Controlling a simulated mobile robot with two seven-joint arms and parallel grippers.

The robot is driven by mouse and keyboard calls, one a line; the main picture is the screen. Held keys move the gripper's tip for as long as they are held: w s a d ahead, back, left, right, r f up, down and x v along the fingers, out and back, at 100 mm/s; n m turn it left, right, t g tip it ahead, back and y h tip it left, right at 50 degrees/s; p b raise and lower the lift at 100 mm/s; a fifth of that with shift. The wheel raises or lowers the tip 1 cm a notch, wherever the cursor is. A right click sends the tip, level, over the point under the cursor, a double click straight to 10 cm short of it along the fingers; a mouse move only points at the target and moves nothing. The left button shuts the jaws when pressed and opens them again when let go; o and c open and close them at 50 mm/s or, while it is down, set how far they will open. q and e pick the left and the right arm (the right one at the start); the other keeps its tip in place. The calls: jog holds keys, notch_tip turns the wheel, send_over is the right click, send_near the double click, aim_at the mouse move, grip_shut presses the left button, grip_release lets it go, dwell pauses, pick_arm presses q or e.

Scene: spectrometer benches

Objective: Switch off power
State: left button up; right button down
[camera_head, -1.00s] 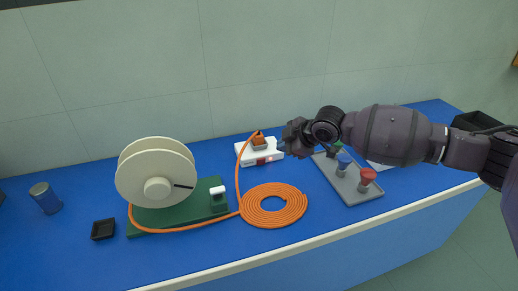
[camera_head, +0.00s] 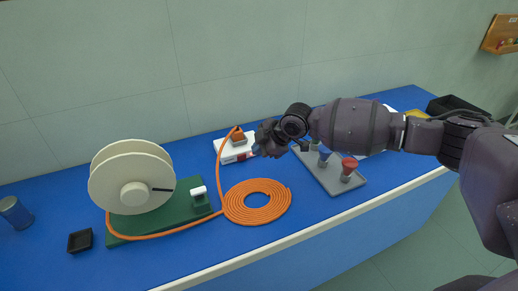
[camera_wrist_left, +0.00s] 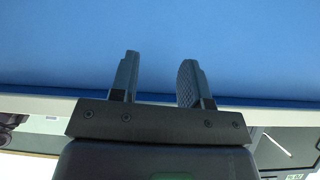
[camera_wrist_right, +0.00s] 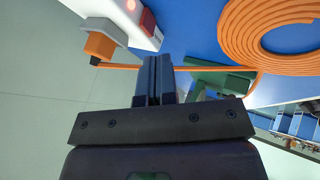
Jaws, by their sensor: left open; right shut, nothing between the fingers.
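The white power strip (camera_head: 236,154) lies on the blue bench with an orange plug (camera_head: 238,138) in its top. A red switch with a light shows at its right part, partly behind my right gripper. My right gripper (camera_head: 260,146) is shut and empty, just beside the right end of the strip; touching or apart cannot be told. In the right wrist view the strip (camera_wrist_right: 112,10) is at the upper left, its light (camera_wrist_right: 130,5) glows red, and the shut fingers (camera_wrist_right: 159,60) are right of it. My left gripper (camera_wrist_left: 158,72) is open and empty near the bench's front edge.
An orange cable runs from the plug into a flat coil (camera_head: 256,202) and to a cream reel (camera_head: 130,177) on a green base. A grey tray (camera_head: 322,180) with blue and red pieces lies right, under my right arm.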

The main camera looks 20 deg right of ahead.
aim_at(242, 158)
jog(key=b+x, duration=0.1)
jog(key=x, duration=0.5)
jog(key=shift+w+a+f, duration=0.1)
jog(key=shift+w+f, duration=0.05)
jog(key=shift+w+a+f, duration=0.15)
jog(key=shift+w+f, duration=0.1)
jog(key=shift+f, duration=0.1)
